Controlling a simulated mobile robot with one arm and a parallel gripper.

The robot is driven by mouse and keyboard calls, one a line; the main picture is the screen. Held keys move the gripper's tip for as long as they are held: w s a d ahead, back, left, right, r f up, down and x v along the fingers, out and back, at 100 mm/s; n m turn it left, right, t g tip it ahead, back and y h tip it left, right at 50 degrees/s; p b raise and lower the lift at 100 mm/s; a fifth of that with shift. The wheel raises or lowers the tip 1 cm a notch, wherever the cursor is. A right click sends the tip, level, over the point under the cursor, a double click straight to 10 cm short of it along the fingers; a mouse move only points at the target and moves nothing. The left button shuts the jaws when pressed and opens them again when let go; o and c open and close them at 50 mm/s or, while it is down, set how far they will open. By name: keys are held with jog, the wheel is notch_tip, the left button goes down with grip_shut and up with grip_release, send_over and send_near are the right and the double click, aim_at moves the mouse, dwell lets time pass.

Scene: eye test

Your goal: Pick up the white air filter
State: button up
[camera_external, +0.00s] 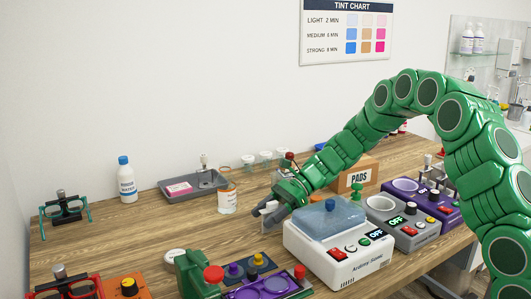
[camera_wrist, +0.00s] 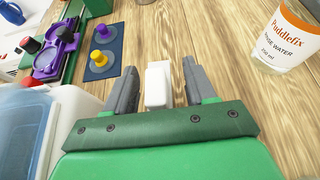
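A small white block, which looks like the white air filter (camera_wrist: 158,86), stands on the wooden table between the two grey fingers of my gripper (camera_wrist: 160,68) in the wrist view. Gaps of bare wood show on both sides of it, so the fingers are open and do not appear to touch it. In the external view my gripper (camera_external: 268,211) is low over the table, left of the white machine with the blue lid. A small white patch there (camera_external: 271,205) is probably the filter, partly hidden by the fingers.
The white machine (camera_external: 338,262) stands close to the right of my gripper. A labelled jar (camera_external: 227,200) and a grey tray (camera_external: 206,190) stand to the left. A dark blue mat (camera_wrist: 101,61) with purple and yellow knobbed pieces lies nearby. Bare table (camera_external: 150,232) lies at left.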

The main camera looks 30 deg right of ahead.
grip_shut()
